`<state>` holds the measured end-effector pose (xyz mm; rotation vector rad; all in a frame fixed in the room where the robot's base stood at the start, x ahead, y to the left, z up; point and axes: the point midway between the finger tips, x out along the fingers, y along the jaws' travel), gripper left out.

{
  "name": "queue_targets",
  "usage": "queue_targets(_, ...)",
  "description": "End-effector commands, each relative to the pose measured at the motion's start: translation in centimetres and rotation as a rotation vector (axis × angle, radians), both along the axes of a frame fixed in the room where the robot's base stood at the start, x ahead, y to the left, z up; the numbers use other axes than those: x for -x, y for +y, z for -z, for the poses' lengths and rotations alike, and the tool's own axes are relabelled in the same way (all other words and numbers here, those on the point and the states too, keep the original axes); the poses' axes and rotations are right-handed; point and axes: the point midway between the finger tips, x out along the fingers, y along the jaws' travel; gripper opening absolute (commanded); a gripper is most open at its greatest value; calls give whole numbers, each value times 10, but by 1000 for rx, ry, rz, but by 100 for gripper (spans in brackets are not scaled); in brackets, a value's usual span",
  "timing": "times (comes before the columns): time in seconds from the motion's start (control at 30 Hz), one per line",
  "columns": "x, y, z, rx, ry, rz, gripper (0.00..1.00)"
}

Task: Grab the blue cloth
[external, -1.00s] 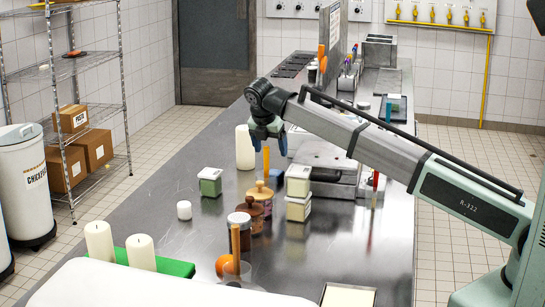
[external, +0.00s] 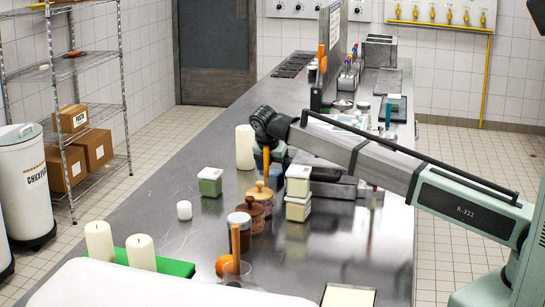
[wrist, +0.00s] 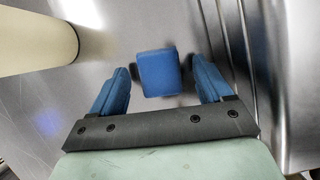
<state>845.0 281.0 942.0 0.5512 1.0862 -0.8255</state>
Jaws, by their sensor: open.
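The blue cloth (wrist: 158,73) shows in the wrist view as a small folded, roughly square blue piece on the steel counter. It lies between the blue fingers of my gripper (wrist: 161,80), with a gap on each side. My gripper is open, and neither finger appears to touch the cloth. In the external view my gripper (external: 270,157) is low over the counter beside a tall cream candle. There the cloth cannot be made out clearly, as jars and the gripper stand around it.
The cream candle (external: 245,147) stands close to the left of my gripper; it also fills the upper left of the wrist view (wrist: 35,35). Stacked cream-lidded containers (external: 298,190), a wooden-lidded jar (external: 261,194) and a green container (external: 210,182) stand nearer the camera. The counter's left side is mostly clear.

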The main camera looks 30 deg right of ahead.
Motion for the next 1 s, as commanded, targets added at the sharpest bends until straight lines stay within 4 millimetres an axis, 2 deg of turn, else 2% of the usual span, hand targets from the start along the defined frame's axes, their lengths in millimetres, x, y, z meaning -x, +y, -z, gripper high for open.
queue_targets(0.2,0,0,1,-1,-1,0,79)
queue_targets(0.83,0,0,1,0,0,0,19)
queue_targets(1.0,0,0,1,0,0,0,19)
